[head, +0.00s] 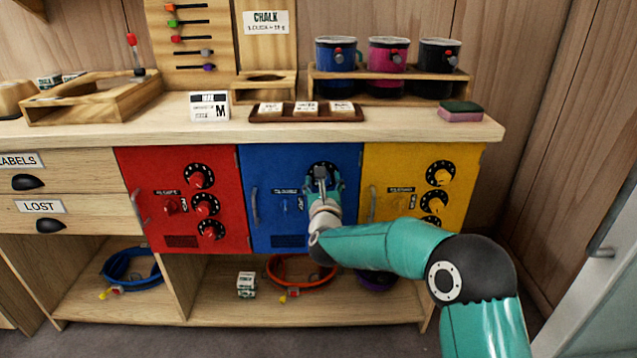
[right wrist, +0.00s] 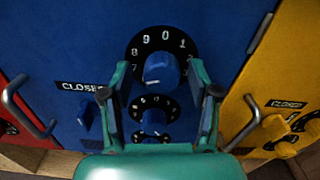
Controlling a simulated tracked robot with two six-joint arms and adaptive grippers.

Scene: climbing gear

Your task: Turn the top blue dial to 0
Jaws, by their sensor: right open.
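The blue door (head: 262,165) is the middle one of three coloured doors. In the right wrist view the top blue dial (right wrist: 160,70) has a blue knob on a black face, with 9, 0 and 1 along its top. Which number the knob points to is unclear. My right gripper (right wrist: 160,75) is open, its two fingers on either side of the knob; I see no clear contact. In the head view this gripper (head: 322,178) covers most of the dial. Lower blue dials (right wrist: 153,115) show between the fingers. My left gripper is not in view.
A blue latch knob (right wrist: 88,115) by a "CLOSED" label and a door handle (right wrist: 30,112) are left of the gripper. The red door (head: 170,165) and yellow door (head: 385,165) with dials flank the blue one. The counter (head: 400,125) above holds cups and trays.

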